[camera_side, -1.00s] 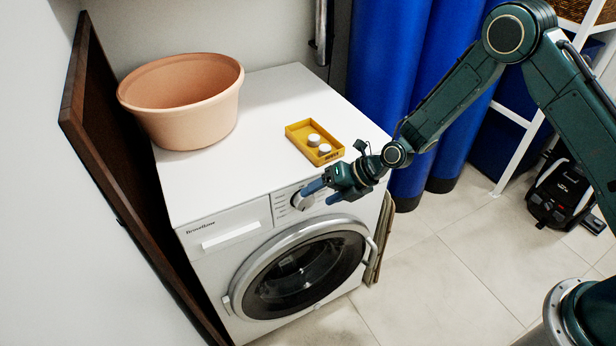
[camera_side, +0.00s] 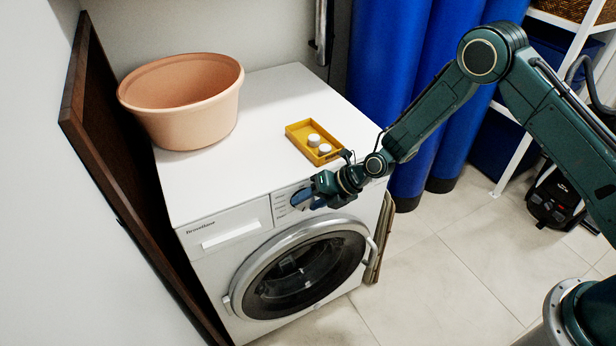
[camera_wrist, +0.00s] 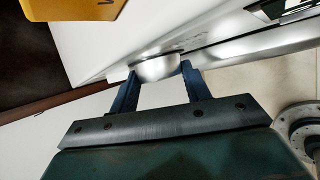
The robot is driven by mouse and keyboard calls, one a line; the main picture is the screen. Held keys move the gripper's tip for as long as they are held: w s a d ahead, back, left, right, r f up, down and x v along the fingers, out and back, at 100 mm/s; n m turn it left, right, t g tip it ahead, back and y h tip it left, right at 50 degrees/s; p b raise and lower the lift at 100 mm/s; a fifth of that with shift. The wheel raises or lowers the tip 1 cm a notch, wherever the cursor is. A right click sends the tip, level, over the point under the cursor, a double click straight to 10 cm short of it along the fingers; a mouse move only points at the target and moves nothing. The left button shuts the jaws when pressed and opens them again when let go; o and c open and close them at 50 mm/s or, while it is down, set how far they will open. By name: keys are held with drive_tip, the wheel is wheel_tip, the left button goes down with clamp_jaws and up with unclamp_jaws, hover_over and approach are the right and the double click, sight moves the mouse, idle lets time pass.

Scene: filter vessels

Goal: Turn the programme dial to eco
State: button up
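The programme dial is a round silver knob on the washing machine's front panel, largely hidden by my gripper in the side view. It shows in the wrist view as a silver dial (camera_wrist: 157,69). Small label lines (camera_side: 280,203) lie left of it, too small to read. My gripper (camera_side: 308,201) is at the dial, its blue fingers apart. In the wrist view my gripper (camera_wrist: 160,84) has one finger on each side of the dial, very close to its edges. I cannot tell whether both fingers press on it. The dial's pointing is not readable.
The white washing machine (camera_side: 260,130) carries a peach basin (camera_side: 190,115) and a yellow tray (camera_side: 300,140) with white round pieces. The round door (camera_side: 305,275) is shut below the dial. A dark board (camera_side: 110,150) leans at left.

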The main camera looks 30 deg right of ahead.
drive_tip(key=shift+d+f+y, duration=0.1)
drive_tip(key=shift+y, duration=0.6)
drive_tip(key=o, duration=1)
drive_tip(key=shift+c, duration=0.2)
drive_tip(key=shift+s+d, duration=0.1)
drive_tip(key=v, duration=1.3)
drive_tip(key=shift+s+d, duration=0.2)
drive_tip(key=shift+s, duration=0.05)
